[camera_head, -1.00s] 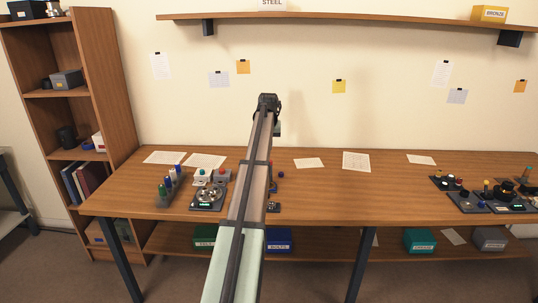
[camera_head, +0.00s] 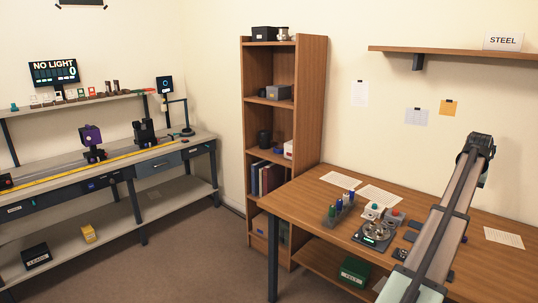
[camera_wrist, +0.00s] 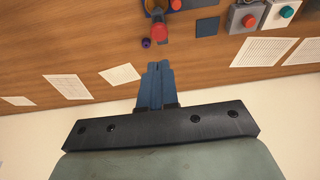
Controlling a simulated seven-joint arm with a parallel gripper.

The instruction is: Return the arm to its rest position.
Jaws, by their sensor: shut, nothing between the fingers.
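My gripper (camera_wrist: 156,84) shows in the wrist view with its two blue fingers together and nothing between them. It hangs over the wooden workbench (camera_wrist: 70,60), near the bench's back edge, apart from everything on it. In the head view my arm rises from the lower right over the workbench (camera_head: 310,207); the fingers cannot be made out there.
On the bench are a round metal device (camera_head: 376,230), a rack of coloured screwdrivers (camera_head: 338,211) and two button boxes, one with a red button (camera_wrist: 248,20). A bookshelf (camera_head: 313,90) stands left of the bench. A wall shelf (camera_head: 450,52) hangs above. Open floor (camera_head: 190,260) lies left.

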